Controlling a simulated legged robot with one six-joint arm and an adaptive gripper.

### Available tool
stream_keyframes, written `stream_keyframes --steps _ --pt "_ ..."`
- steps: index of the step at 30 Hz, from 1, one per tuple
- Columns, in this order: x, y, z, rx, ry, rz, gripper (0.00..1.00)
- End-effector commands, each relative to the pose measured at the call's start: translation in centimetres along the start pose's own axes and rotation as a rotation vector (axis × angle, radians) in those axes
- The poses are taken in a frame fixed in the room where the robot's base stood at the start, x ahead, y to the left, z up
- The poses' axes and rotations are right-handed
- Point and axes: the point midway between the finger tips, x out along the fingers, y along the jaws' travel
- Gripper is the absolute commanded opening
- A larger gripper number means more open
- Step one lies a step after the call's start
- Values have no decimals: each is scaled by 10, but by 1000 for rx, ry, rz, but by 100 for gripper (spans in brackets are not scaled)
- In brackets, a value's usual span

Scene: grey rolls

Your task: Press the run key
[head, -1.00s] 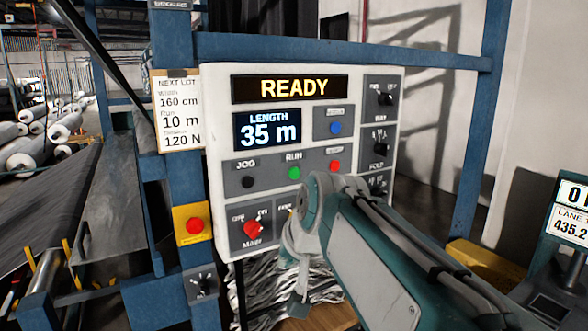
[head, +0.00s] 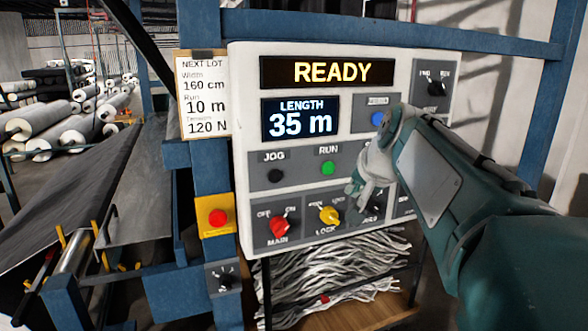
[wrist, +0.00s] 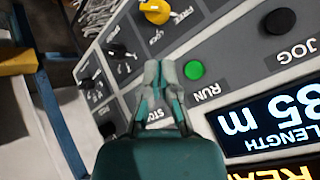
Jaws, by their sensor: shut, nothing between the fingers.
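The green RUN key (head: 327,168) sits on the white control panel (head: 243,140), between the black JOG key (head: 275,176) and my arm. My gripper (head: 353,188) is shut and empty, to the right of and a little below the RUN key. In the wrist view the closed fingertips (wrist: 160,66) are beside the green key (wrist: 194,70), to its left; they do not cover it. Whether the tips touch the panel cannot be told. My gripper and arm hide the STOP key in the head view.
The display reads READY (head: 333,72), and the length screen (head: 299,118) reads 35 m. A lot card (head: 205,95) reads Run 10 m. Below are the red MAIN switch (head: 279,227) and yellow LOCK switch (head: 329,215). A blue key (head: 378,118) is near my arm.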

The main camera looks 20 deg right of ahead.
Motion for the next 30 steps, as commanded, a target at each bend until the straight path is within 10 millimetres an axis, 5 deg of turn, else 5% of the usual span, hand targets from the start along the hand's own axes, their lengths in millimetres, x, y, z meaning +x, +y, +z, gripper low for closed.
stream_keyframes --steps 19,30 --pt "52 -39 -36 -2 -1 1 0" --pt "60 -45 -43 -1 1 2 0"
